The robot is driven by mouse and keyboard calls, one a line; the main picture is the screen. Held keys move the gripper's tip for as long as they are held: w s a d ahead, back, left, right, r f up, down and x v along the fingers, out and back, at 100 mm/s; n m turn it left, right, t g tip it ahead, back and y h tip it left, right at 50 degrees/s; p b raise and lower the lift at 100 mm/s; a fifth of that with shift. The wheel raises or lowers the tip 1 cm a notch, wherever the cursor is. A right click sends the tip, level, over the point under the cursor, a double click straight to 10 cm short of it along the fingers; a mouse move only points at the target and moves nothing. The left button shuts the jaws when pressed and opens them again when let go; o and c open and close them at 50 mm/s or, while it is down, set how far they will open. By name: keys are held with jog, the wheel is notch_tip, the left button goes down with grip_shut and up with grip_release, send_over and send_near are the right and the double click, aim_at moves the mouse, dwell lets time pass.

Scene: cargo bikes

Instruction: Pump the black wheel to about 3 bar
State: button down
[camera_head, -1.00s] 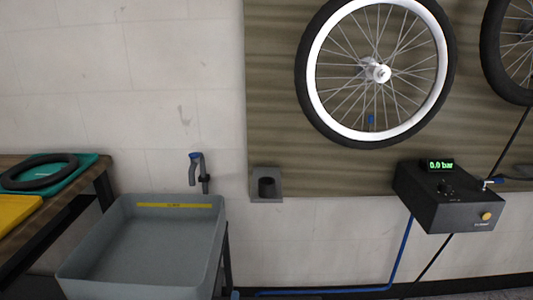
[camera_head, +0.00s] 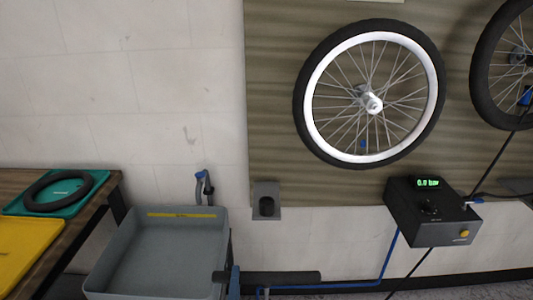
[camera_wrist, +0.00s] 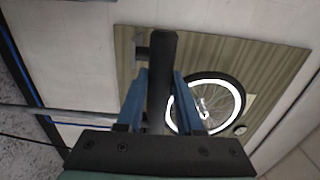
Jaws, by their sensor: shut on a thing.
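A wheel with a black tyre and dark rim (camera_head: 480,85) hangs at the right edge of the head view, partly cut off; a blue part (camera_head: 526,96) shows on it. A black box (camera_head: 435,212) with a green display (camera_head: 428,183) reading 0.0 bar is mounted below the wheels. A wheel with a white rim (camera_head: 311,105) hangs to its left. My gripper (camera_head: 236,280) is low in the head view, left of the box. In the wrist view, its blue fingers (camera_wrist: 157,85) are shut on a black cylinder (camera_wrist: 162,55). The cylinder's purpose is unclear.
A grey bin (camera_head: 150,255) stands at lower left. Beside it, a table holds a green tray (camera_head: 88,197) with a black ring and a yellow tray (camera_head: 25,245). A wall holder (camera_head: 266,190) and a blue hooked tool (camera_head: 202,185) are above. A blue hose (camera_head: 389,262) runs below the box.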

notch_tip(320, 180, up, 2)
jog(key=shift+f, duration=0.25)
notch_tip(320, 180, down, 28)
jog(key=r+b, duration=0.1)
jog(key=b, duration=2.5)
notch_tip(320, 180, up, 27)
jog(key=p, duration=2.6)
